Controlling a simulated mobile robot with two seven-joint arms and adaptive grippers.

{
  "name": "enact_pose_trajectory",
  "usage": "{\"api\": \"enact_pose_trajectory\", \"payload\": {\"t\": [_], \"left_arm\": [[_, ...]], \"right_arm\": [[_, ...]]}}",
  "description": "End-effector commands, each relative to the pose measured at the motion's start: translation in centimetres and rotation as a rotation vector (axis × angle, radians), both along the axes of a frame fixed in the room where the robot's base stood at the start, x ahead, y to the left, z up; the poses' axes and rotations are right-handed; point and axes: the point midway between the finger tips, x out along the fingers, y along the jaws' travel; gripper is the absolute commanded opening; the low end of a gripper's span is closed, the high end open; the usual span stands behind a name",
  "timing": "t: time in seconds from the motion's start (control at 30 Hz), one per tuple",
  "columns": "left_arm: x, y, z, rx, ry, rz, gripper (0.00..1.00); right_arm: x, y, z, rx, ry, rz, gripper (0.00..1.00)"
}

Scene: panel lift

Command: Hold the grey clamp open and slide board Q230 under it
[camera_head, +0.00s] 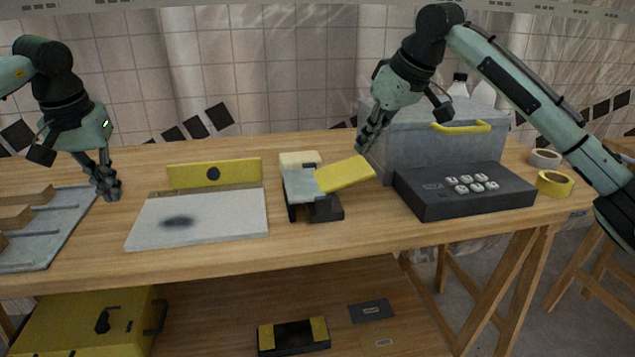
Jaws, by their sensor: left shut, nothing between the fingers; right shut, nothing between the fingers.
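The grey clamp (299,187) stands mid-table on a dark base, with a yellow lever plate (346,174) sticking out to its right. Whether its jaw is raised is not clear. No board is readable as Q230; a dark labelled plate (371,311) and a brown labelled plate (384,343) lie on the lower shelf, their print too small to read. My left gripper (108,192) is shut and empty, above the table between the grey tray and the white panel. My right gripper (366,141) is shut and empty, above and right of the yellow lever, by the grey box.
A white panel (230,212) with a yellow back strip (190,175) lies left of the clamp. A grey tray (62,228) with wooden blocks is far left. A black button box (440,202), a grey box (405,135) and yellow tape (554,184) are right. The front table strip is clear.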

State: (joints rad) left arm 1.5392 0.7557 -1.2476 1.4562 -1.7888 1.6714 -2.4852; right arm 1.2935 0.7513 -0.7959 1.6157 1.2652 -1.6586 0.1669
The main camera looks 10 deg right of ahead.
Motion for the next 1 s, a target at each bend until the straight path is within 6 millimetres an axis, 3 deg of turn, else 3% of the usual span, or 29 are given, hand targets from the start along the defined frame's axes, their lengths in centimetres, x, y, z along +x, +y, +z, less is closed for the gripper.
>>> {"api": "enact_pose_trajectory", "payload": {"t": [0.37, 1.0], "left_arm": [[0.0, 0.0, 0.0, 0.000, 0.000, 0.000, 0.00], [0.0, 0.0, 0.0, 0.000, 0.000, 0.000, 0.00]], "right_arm": [[0.0, 0.0, -0.1, 0.000, 0.000, 0.000, 0.00], [0.0, 0.0, -2.1, 0.000, 0.001, 0.000, 0.00]]}}
